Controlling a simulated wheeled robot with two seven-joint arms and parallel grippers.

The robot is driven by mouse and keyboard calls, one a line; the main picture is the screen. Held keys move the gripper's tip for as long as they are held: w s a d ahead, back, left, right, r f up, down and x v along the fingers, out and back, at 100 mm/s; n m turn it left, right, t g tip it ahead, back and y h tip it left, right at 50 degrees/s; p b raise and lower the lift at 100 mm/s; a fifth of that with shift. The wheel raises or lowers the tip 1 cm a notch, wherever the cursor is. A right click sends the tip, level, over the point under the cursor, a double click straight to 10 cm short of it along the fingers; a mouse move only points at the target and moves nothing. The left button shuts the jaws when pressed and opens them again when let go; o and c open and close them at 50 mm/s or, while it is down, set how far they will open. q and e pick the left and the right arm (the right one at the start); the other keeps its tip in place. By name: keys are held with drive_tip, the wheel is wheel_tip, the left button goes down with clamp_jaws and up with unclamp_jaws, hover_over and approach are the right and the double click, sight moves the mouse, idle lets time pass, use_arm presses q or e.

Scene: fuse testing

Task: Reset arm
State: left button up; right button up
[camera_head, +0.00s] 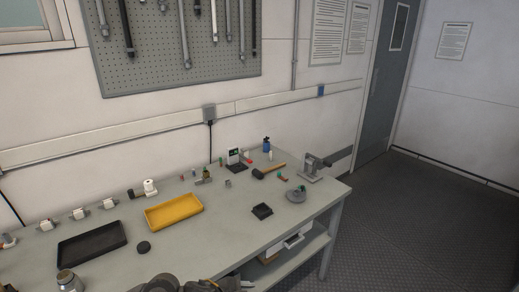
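Dark rounded shapes at the bottom middle edge of the head view look like part of my own arm, cut off by the frame. I cannot tell which arm they belong to. No gripper fingers can be made out in this view, and nothing is seen held. The grey workbench (225,232) lies in front of me.
A hammer (269,171), a grey clamp-like device (312,168) and a green-fronted meter (235,158) stand at the back right. Several small white-and-grey parts line the back left. A jar (69,281) stands front left.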

use_arm(q)
drive_tip(key=s+a+f+n+g+y, duration=0.15)
drive_tip(key=s+a+n+y, duration=0.25)
drive_tip(key=s+a+n, duration=0.6)
drive_tip(key=s+a+f+n+y, duration=0.25)
drive_tip(key=s+a+n, duration=0.25)
drive_tip(key=s+a, duration=0.9)
wheel_tip(320, 180, down, 29)
drive_tip(key=s+d+g+b, duration=0.1)
drive_tip(key=s+d+b, duration=0.1)
drive_tip(key=b, duration=0.3)
drive_tip(key=s+a+f+g+b, duration=0.1)
drive_tip(key=s+f+b, duration=0.1)
drive_tip(key=s+f, duration=0.6)
drive_tip(key=s+a+f+y+b, duration=0.1)
drive_tip(key=s+f+b, duration=0.2)
drive_tip(key=s+f, duration=0.5)
wheel_tip(320, 180, down, 6)
drive_tip(key=shift+s+a+f+g, duration=0.25)
drive_tip(key=shift+s+a+g, duration=0.1)
drive_tip(key=shift+s+a, duration=0.05)
